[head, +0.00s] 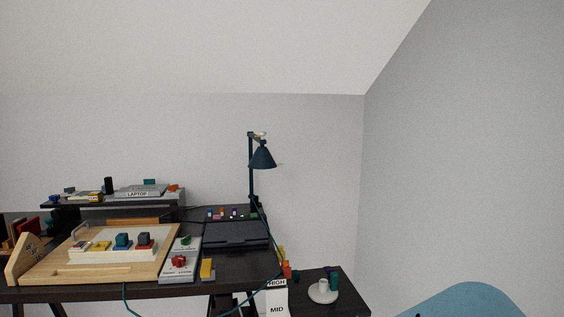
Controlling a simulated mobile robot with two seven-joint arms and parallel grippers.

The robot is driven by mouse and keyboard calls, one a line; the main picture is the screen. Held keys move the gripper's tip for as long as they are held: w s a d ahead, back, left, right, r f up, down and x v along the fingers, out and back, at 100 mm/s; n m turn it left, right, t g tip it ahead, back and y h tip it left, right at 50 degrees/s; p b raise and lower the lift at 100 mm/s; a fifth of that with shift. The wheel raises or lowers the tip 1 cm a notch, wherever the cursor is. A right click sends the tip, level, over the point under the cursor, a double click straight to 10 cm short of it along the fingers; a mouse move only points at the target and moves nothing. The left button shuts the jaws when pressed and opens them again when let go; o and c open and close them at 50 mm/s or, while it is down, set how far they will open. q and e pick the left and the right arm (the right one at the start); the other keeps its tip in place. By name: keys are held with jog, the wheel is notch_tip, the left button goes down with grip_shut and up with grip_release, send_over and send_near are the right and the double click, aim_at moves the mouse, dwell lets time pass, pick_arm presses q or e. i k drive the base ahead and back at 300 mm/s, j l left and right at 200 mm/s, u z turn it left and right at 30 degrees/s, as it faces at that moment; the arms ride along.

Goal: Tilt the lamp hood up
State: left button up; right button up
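A dark blue desk lamp stands at the back right of the desk. Its cone-shaped hood (262,157) hangs from the top of an upright post (251,180), with its open side facing down and slightly right. A small light-coloured part shows at the joint above the hood. Neither of my grippers is in the head view, and nothing touches the lamp.
The dark desk (120,292) holds a wooden board (60,268), a grey panel with a red knob (180,262) and a black case (235,236). A raised shelf (60,202) stands behind. A low side table (345,299) and blue chair (465,303) are at right. Space right of the hood is clear.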

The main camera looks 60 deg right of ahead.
aim_at(262, 160)
jog(key=k, duration=0.55)
jog(key=z, duration=1.95)
jog(key=i+j+z, duration=0.1)
jog(key=j+z, duration=0.95)
jog(key=j, duration=0.55)
jog(key=k+j, duration=0.1)
jog(key=j, duration=0.5)
jog(key=k+j, duration=0.1)
jog(key=j, duration=0.45)
jog(key=z, duration=0.05)
